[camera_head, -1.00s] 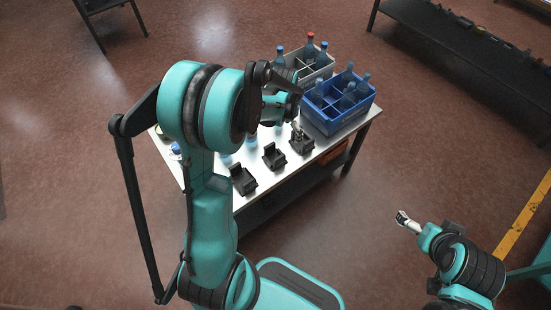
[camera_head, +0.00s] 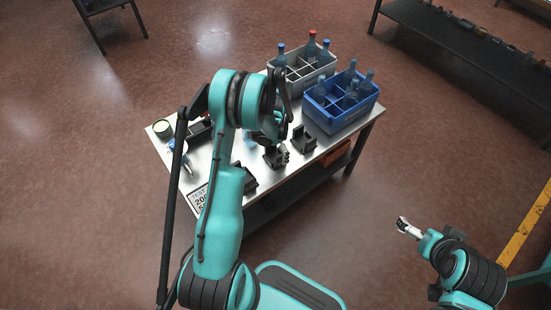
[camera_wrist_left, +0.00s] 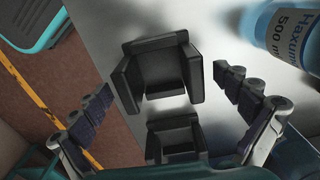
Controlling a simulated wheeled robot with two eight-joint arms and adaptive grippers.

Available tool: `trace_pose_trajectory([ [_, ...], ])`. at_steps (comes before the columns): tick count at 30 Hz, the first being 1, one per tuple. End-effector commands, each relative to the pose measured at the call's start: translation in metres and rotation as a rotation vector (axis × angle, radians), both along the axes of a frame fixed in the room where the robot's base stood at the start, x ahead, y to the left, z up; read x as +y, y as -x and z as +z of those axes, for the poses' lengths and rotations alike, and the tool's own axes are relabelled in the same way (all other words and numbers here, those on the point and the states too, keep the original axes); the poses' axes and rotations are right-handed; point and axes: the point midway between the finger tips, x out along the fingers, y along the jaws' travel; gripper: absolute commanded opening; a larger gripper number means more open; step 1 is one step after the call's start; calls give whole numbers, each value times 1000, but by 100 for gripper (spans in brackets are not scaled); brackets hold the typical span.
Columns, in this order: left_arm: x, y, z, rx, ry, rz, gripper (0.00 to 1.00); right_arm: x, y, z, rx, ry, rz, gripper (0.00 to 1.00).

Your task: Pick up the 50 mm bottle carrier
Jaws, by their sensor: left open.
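Several black open-topped bottle carriers stand along the front edge of the metal table. In the head view, one carrier (camera_head: 304,140) stands clear, another (camera_head: 273,158) is partly covered by my left gripper (camera_head: 272,139), and a third (camera_head: 246,179) is partly behind my arm. I cannot tell which is the 50 mm one; no size marking is readable. In the left wrist view, my left gripper (camera_wrist_left: 163,85) is open and empty. A larger-looking carrier (camera_wrist_left: 158,75) lies between and beyond its fingertips, with another (camera_wrist_left: 177,140) nearer the palm. My right gripper (camera_head: 404,224) is away from the table, its jaws too small to judge.
A grey crate (camera_head: 328,71) and a blue crate (camera_head: 345,122) with bottles stand at the table's far end. A round tin (camera_head: 162,127) and a printed sign (camera_head: 200,197) are at the left end.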

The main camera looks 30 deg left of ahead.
Motion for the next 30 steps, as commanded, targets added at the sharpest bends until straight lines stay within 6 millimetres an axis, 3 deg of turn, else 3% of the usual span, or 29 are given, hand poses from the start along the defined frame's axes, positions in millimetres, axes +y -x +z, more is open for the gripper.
trace_pose_trajectory([
  [2,0,0,-8,-1,0,0,100,0,0,-5,0,0,0,100],
  [8,0,0,-7,-1,0,0,100,0,0,-3,0,0,0,100],
  [12,0,0,-7,-1,0,0,63,0,0,-3,0,0,0,100],
  [15,0,0,-7,-1,0,0,42,0,0,-3,0,0,0,100],
  [25,0,0,-5,-1,0,0,42,0,0,-2,0,0,0,100],
  [30,0,0,9,0,0,0,42,0,0,6,0,0,0,100],
])
